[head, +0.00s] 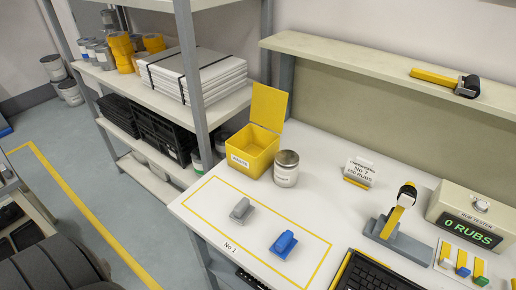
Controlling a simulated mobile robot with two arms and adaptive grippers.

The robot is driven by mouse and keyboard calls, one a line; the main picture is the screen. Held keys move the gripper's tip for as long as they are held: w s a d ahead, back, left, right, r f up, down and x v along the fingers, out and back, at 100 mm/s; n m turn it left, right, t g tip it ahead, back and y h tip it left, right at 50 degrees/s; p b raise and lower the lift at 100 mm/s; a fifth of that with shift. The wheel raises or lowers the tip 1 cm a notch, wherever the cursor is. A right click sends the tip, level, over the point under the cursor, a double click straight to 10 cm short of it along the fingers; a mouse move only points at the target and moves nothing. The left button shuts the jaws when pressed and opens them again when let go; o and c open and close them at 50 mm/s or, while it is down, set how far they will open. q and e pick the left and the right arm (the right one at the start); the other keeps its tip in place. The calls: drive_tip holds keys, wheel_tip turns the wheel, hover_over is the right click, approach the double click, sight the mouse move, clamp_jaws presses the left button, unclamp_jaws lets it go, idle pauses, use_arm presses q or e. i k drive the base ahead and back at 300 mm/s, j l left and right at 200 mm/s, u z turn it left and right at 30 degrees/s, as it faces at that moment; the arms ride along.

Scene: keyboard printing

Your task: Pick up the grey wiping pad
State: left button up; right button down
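The grey wiping pad (241,210) lies on the white tabletop, inside the left part of a yellow-outlined rectangle marked No 1. It is a small block with a raised grip on top. A similar blue pad (284,245) lies to its right and nearer the front, apart from it, inside the same outline. Neither of my grippers shows in the head view. Nothing touches or covers the grey pad.
Behind the pads stand an open yellow waste box (252,150) and a lidded jar (286,169). To the right are a keyboard (372,275), a tool in a grey stand (398,222) and a rub tester (474,215). A loaded shelf (225,105) borders the table's left.

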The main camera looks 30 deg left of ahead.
sight(243, 211)
drive_tip(key=u, duration=0.95)
